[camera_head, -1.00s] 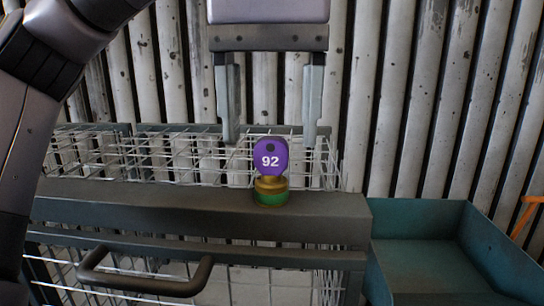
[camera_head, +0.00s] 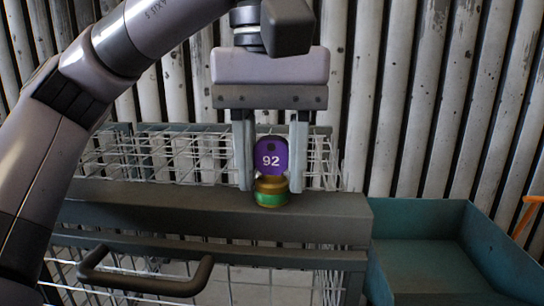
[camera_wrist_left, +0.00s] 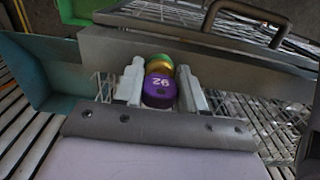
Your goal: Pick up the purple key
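The purple key (camera_head: 271,157), a rounded tag marked "92", stands upright on a brass-coloured lock piece (camera_head: 271,183) with a green band (camera_head: 271,199). My right gripper is not in view.
The lock piece stands on a grey beam (camera_head: 150,212) atop a wire cage (camera_head: 180,158) with a dark handle (camera_head: 145,284). A teal open bin (camera_head: 415,222) is at right. A ribbed metal wall (camera_head: 430,100) is behind.

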